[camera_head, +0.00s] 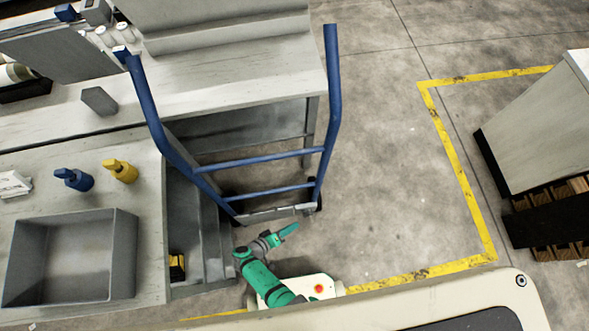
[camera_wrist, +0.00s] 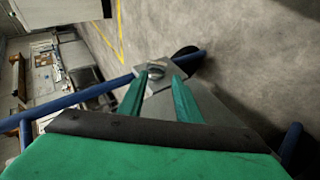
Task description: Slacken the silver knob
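A small silver knob (camera_wrist: 155,70) shows in the wrist view on a grey metal plate (camera_wrist: 190,64), which looks like part of the blue hand truck (camera_head: 262,158). My gripper (camera_wrist: 161,77) has two green fingers spread apart, with the knob between or just beyond their tips. I see a gap beside the knob, and I cannot tell whether either finger touches it. In the head view my gripper (camera_head: 289,230) is near the low front of the hand truck. The knob is too small to make out there.
A workbench (camera_head: 150,240) on the left holds a grey bin (camera_head: 125,255), a blue bottle (camera_head: 76,180) and a yellow bottle (camera_head: 121,171). Blue rails of the hand truck rise close to my arm. The floor to the right is clear inside a yellow line (camera_head: 455,160).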

